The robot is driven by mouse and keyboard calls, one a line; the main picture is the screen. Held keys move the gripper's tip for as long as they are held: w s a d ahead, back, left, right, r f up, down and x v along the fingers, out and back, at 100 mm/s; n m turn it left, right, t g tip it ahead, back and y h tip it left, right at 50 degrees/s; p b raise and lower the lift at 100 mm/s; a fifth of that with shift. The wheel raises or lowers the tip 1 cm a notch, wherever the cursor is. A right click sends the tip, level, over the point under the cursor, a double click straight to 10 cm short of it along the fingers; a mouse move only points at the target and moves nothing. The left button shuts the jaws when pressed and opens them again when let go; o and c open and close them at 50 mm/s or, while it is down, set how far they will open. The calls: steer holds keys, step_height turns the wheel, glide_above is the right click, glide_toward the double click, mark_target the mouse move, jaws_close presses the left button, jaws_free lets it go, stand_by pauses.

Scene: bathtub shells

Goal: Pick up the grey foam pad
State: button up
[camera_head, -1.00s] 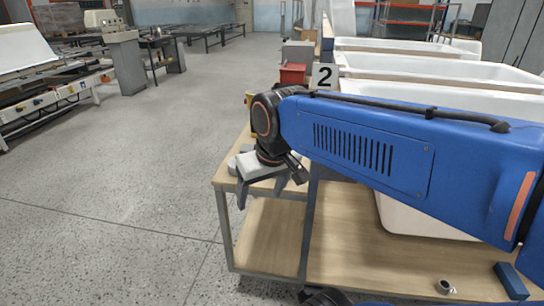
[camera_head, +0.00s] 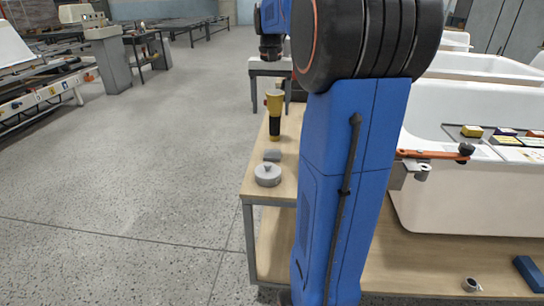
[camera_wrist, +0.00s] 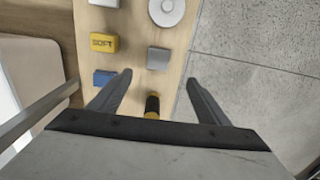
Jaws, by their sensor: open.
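The grey foam pad, a small grey square (camera_wrist: 158,60), lies on the wooden tabletop in the wrist view. In the head view it appears as a small grey block (camera_head: 272,155) just behind a round grey disc. My gripper (camera_wrist: 158,78) is open and empty, its two fingers spread to the left and right of the pad's line. In the head view my gripper (camera_head: 271,110) points down above the far part of the side table, beyond the pad. The height gap to the pad is hard to judge.
Near the pad are the disc (camera_wrist: 167,10), a yellow block marked SOFT (camera_wrist: 104,42), a blue block (camera_wrist: 104,77) and a black and yellow cylinder (camera_wrist: 152,103). White tub shells (camera_head: 470,180) with an orange clamp (camera_head: 435,154) stand right. Open floor lies left.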

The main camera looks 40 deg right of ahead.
glide_toward(272, 153)
step_height(272, 153, down, 8)
steer(key=shift+f, duration=0.1)
stand_by(0.8)
steer(key=shift+c, duration=0.6)
steer(key=c, duration=1)
